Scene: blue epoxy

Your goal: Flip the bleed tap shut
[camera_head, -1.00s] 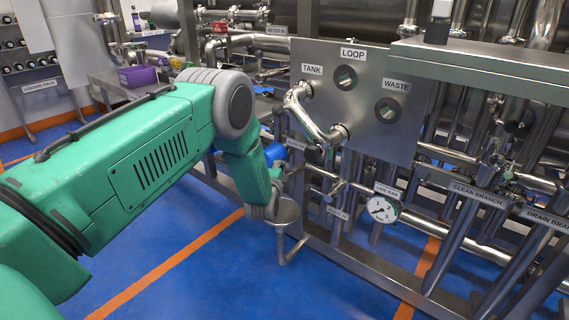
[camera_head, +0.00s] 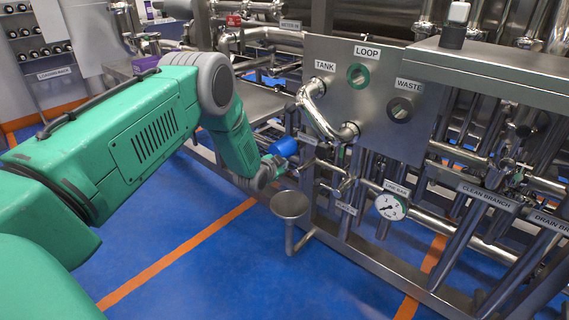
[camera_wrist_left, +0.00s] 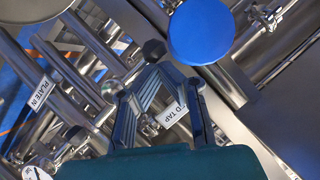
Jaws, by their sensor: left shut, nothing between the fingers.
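A label whose visible end reads "D TAP" (camera_wrist_left: 174,113) shows in the left wrist view, partly behind my left gripper (camera_wrist_left: 153,66). The fingers are shut and empty, meeting in a point in front of the pipework. I cannot make out the bleed tap's lever or its position. A round blue part (camera_wrist_left: 200,30) lies just right of the fingertips; it also shows in the head view (camera_head: 284,147), just above the left gripper (camera_head: 279,168). A steel funnel (camera_head: 290,205) stands below the gripper. My right gripper is not in view.
A gauge (camera_head: 391,206) and the "PLATE IN" label (camera_head: 346,208) are right of the gripper on the skid. A steel panel (camera_head: 370,95) with a bent pipe (camera_head: 322,110) rises above. Pipes crowd behind; the blue floor (camera_head: 210,270) in front is clear.

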